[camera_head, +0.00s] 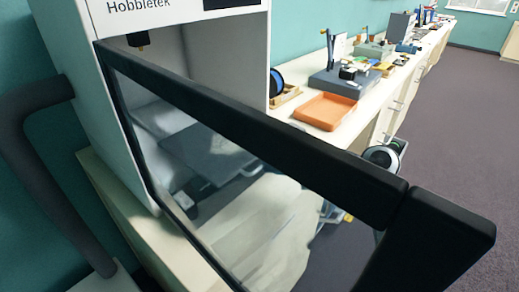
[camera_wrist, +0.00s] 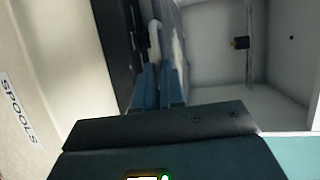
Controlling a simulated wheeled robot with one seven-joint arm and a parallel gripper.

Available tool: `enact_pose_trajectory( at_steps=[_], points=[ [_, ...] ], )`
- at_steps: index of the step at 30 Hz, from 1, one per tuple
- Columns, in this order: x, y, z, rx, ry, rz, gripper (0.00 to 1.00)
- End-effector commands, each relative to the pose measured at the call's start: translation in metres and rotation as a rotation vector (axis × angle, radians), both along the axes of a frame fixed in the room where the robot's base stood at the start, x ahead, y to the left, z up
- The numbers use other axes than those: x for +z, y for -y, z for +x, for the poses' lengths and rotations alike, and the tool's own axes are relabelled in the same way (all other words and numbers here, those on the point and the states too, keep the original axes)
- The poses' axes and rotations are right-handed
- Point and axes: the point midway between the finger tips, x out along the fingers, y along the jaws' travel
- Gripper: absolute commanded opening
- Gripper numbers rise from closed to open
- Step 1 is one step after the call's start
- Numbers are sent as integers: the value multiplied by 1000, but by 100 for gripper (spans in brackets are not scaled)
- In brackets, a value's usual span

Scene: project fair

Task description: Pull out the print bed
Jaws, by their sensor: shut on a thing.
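The print bed (camera_head: 212,152) is a flat grey plate inside the white printer (camera_head: 182,14), seen through the glass of its door. In the wrist view the bed (camera_wrist: 174,36) shows almost edge-on beyond the fingers. My gripper (camera_wrist: 158,72) has blue fingers that are closed at the bed's front edge, on a pale handle (camera_wrist: 155,34). The fingers hide part of the hold. In the head view the door and its reflections cover the hold, so I cannot make out the fingers there.
The black-framed door (camera_head: 250,125) stands open and slants across the head view. The nozzle (camera_wrist: 239,43) hangs above the bed. An orange tray (camera_head: 325,110) and a blue spool (camera_head: 275,82) stand on the bench to the right. The floor (camera_head: 450,130) on the right is clear.

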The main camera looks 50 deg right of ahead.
Motion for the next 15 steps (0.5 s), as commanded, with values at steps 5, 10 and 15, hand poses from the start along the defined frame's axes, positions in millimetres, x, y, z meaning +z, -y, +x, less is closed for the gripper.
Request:
enact_pose_trajectory(
  at_steps=[5,10,15],
  points=[
    [0,1,-8,-3,-1,0,0],
    [-1,1,-8,-3,-1,-1,0],
    [-1,1,-8,-3,-1,-1,13]
  ],
)
